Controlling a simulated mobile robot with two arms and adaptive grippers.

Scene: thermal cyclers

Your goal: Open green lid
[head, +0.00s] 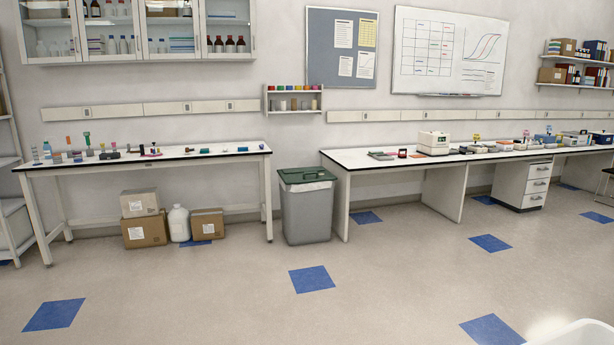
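A grey waste bin (307,215) stands on the floor between the two benches, with a green lid (307,175) on top. The lid looks down over the opening. A pale liner edge shows just under the lid's front. The bin is some way off across open floor. Neither of my grippers is in view.
The left bench (150,160) carries small labware, with cardboard boxes (146,230) and a white jug (179,223) beneath. The right bench (370,168) carries several instruments, including a white one (433,143). Open floor lies before the bin. A white rounded object (580,335) shows at bottom right.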

